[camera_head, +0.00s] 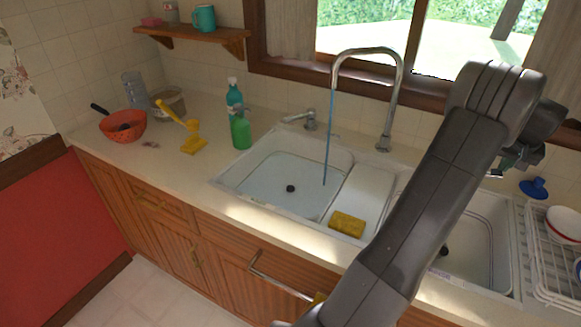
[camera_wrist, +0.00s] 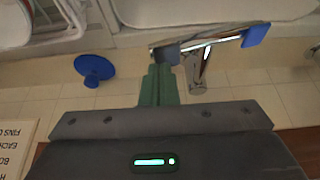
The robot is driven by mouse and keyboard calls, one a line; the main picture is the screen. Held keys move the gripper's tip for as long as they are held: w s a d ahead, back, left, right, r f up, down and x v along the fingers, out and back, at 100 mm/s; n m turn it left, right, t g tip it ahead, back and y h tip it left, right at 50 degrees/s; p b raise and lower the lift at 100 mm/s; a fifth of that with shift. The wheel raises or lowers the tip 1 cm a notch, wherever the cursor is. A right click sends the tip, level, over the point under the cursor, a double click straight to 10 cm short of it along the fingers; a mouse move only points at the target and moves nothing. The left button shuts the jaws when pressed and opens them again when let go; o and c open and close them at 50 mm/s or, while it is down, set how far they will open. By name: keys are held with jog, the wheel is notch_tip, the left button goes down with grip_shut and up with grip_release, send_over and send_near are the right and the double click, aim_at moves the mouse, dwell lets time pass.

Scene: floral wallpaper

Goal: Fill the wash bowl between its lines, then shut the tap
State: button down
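The tap's chrome spout (camera_head: 391,90) arches over the sink, and a thin stream of water (camera_head: 329,130) runs from it into the left basin (camera_head: 262,185). Clear bluish water seems to cover that basin's floor, with the dark drain showing; I cannot make out any fill lines. A chrome lever with a blue end (camera_wrist: 215,38) is in the wrist view, attached to a chrome stem. My gripper (camera_wrist: 160,72) has its green fingers together, tips beside or against the lever's left end; I cannot tell whether they touch. In the head view my gripper (camera_head: 512,160) is at the right, partly hidden.
A yellow sponge (camera_head: 347,224) lies on the sink divider. A blue plunger-like thing (camera_head: 534,188) stands near the dish rack (camera_head: 552,262). My arm covers part of the right basin.

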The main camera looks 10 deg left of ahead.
jog(key=shift+f+b, duration=0.8)
jog(key=shift+f, duration=1.05)
jog(key=d, duration=0.1)
jog(key=d+p, duration=0.1)
jog(key=d, duration=0.1)
jog(key=shift+s, duration=0.35)
jog(key=shift+r, duration=0.2)
notch_tip(320, 180, up, 7)
jog(key=p, duration=0.5)
send_over(501, 173)
jog(key=d, duration=0.3)
jog(key=shift+s+a, duration=0.1)
jog(key=shift+s, duration=0.2)
jog(key=shift+f, duration=0.15)
